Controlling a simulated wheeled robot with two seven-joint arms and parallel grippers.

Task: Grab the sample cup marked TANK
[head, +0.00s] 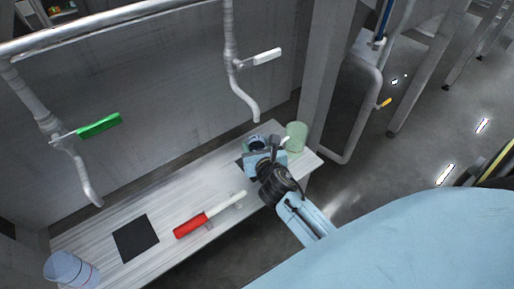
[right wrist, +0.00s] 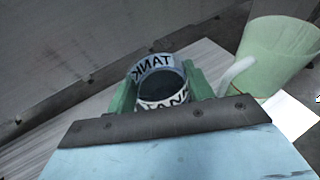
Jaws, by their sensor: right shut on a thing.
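The sample cup marked TANK (right wrist: 160,84) is a small round cup with a white band and dark letters, dark inside. In the right wrist view it sits between the two green fingers of my right gripper (right wrist: 161,92), which is shut on it. In the head view my right gripper (head: 264,146) is over the right end of the bench, and the cup shows only in part there. I cannot tell whether the cup touches the bench. My left gripper is not in view.
A pale green jug (head: 297,135) stands close to the right of my right gripper. On the bench (head: 175,207) lie a red-handled tool (head: 190,226) and a black square (head: 135,237). A bluish cup (head: 70,268) stands at the left end. Green-lever (head: 100,125) and white-lever (head: 266,56) taps hang above.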

